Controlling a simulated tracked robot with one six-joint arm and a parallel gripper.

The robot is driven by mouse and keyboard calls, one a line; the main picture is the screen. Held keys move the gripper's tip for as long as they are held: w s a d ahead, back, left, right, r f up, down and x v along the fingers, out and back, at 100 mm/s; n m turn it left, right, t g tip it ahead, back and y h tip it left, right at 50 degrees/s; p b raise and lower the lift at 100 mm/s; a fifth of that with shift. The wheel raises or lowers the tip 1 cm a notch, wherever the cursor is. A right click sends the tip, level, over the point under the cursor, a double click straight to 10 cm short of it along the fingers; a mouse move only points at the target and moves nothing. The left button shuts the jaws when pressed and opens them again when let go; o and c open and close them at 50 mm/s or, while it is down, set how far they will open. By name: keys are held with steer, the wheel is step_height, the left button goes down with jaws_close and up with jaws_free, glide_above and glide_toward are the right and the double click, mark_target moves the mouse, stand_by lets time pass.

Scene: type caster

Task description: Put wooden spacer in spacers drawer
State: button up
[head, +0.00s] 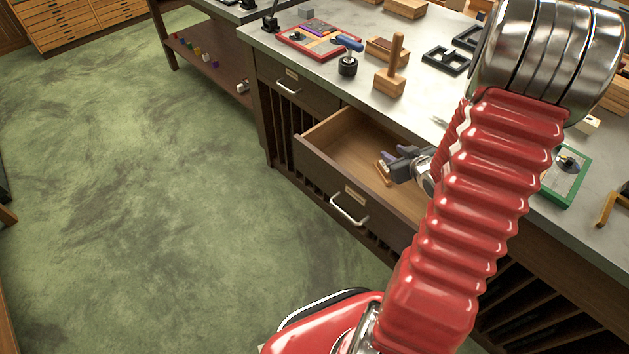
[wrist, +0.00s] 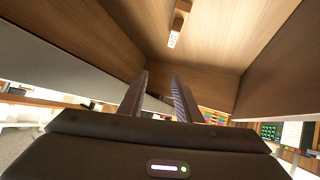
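A small wooden piece, apparently the wooden spacer (head: 382,172), lies on the floor of the open drawer (head: 319,167). In the wrist view the wooden piece (wrist: 180,14) shows near the top, with a pale label or end, on the drawer's wooden bottom. My gripper (head: 392,164) is at the drawer, close beside the piece in the head view. In the wrist view the fingers of my gripper (wrist: 160,82) are apart, with nothing between them. The drawer's label (head: 355,193) is too small to read, and my arm hides its right part.
A closed drawer (head: 292,88) is to the left. The green floor (head: 170,190) is clear.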

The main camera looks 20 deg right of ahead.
steer(key=s+a+r+m+g+h, duration=0.1)
steer(key=a+r+g+h, duration=0.15)
steer(key=a+r, duration=1.25)
steer(key=s+a+r+g+y, duration=0.1)
steer(key=s+a+r, duration=0.3)
steer(key=s+a, duration=0.4)
steer(key=s+a+r+g+y, duration=0.2)
steer(key=s+a+r+y, duration=0.2)
steer(key=s+a, duration=0.3)
steer(key=a, duration=0.2)
steer(key=shift+s+a+n, duration=0.3)
steer(key=shift+s, duration=0.1)
